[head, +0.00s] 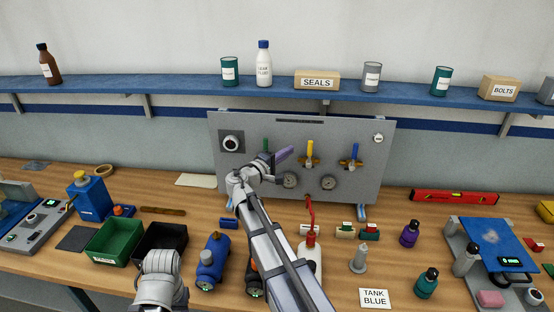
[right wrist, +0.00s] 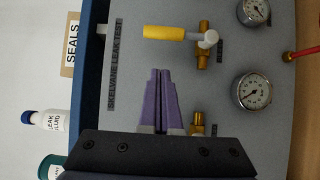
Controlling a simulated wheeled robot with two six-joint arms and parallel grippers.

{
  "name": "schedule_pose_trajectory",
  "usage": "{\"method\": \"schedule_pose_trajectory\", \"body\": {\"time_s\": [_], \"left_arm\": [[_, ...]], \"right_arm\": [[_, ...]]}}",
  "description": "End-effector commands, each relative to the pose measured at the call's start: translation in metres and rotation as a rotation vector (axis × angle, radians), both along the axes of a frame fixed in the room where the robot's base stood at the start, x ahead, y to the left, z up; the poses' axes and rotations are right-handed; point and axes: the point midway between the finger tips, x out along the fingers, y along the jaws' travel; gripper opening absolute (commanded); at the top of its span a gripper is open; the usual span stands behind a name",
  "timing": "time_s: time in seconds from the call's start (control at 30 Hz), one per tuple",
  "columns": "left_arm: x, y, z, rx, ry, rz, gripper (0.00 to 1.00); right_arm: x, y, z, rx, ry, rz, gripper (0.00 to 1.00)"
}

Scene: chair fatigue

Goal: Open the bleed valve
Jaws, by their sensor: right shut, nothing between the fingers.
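The grey test panel (head: 225,185) stands upright on the bench and carries three valves. The yellow valve lever (head: 310,149) points up; it also shows in the right wrist view (right wrist: 165,32) on a brass fitting. The blue valve lever (head: 354,152) is to its right. The green valve lever (head: 265,146) is to its left, partly hidden by my right gripper. My left gripper is out of view.
Two gauges (head: 290,180) (head: 328,182) sit below the valves. A red hose (head: 310,210) runs down from the panel to the bench. A blue shelf (head: 190,91) with bottles and boxes runs above. A TANK BLUE card (head: 374,298) lies at the front.

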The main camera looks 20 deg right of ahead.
Motion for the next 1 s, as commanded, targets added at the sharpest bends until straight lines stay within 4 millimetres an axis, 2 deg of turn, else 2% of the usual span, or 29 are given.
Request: {"method": "schedule_pose_trajectory", "body": {"time_s": [0.1,0.3,0.77,1.0], "left_arm": [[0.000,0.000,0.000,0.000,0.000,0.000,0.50],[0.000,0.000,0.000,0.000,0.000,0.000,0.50],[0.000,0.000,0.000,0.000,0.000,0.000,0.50],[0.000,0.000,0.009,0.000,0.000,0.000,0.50]], "right_arm": [[-0.009,-0.018,0.000,0.000,0.000,-0.002,0.00],[-0.014,-0.032,0.000,0.000,0.000,0.000,0.00],[-0.015,-0.036,0.000,0.001,0.000,0.000,0.00],[-0.017,-0.038,0.004,0.038,-0.023,0.000,0.00]]}}
